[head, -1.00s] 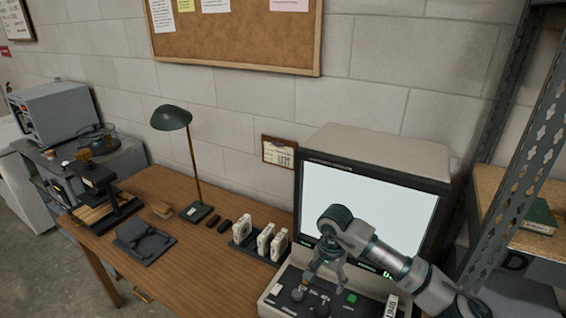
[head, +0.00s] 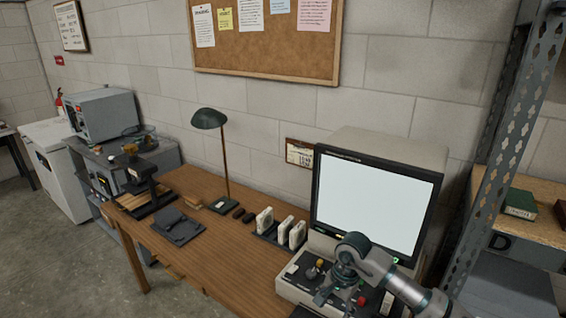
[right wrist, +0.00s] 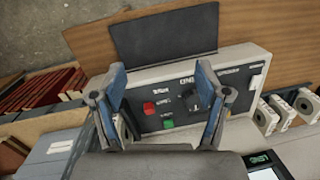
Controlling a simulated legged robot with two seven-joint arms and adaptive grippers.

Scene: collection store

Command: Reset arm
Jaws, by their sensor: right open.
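My right arm comes in from the lower right in the head view. Its gripper (head: 330,292) hangs over the control panel (head: 290,290) of the reader machine and hides part of it. The right wrist view shows the two blue-padded fingers (right wrist: 160,68) spread apart, with nothing between them. Beyond them lie the panel's red button (right wrist: 149,108), green button (right wrist: 168,124) and a black knob (right wrist: 190,98). I cannot tell whether a finger touches the panel. My left gripper is not in view.
The reader's lit screen (head: 372,205) stands behind the arm. White reels (head: 281,230), a desk lamp (head: 209,118) and a dark folded item (head: 178,226) are on the wooden desk (head: 215,255). A metal shelf post (head: 500,150) rises at the right.

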